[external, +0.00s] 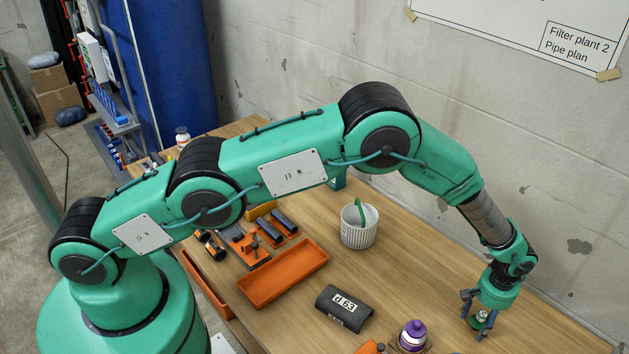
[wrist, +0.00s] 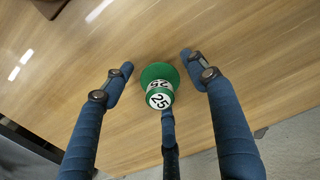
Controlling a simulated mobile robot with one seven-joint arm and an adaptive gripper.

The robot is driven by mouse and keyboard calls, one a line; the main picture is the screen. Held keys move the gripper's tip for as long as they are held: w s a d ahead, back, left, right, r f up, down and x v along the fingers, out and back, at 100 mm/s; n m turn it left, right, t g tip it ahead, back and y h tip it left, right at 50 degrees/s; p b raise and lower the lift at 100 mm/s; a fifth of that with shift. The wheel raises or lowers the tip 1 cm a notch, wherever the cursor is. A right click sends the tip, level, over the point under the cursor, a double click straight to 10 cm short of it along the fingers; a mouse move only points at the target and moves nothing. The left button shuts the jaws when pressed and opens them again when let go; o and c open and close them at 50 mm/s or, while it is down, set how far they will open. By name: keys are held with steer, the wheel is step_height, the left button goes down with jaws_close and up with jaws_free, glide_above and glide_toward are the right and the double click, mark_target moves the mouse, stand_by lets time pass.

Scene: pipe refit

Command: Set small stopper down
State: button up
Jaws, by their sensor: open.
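The small stopper (wrist: 158,82) is green with a white label marked 25. In the wrist view it stands on the bare wooden table between my spread fingers, with clear gaps to the two side fingers. A third finger comes up close below it, and I cannot tell whether that one touches. In the external view the stopper (external: 484,319) shows small and partly hidden at the right end of the table, under my wrist. My gripper (external: 477,312) is open around it, pointing down, low over the tabletop.
A dark block marked d 63 (external: 344,306) lies farther left, near an empty orange tray (external: 284,273). A white ribbed bucket (external: 358,226) stands behind. The table around the stopper is clear; its edge is near.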

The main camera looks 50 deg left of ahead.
mark_target(483, 314)
step_height(483, 314, up, 12)
stand_by(0.6)
stand_by(0.5)
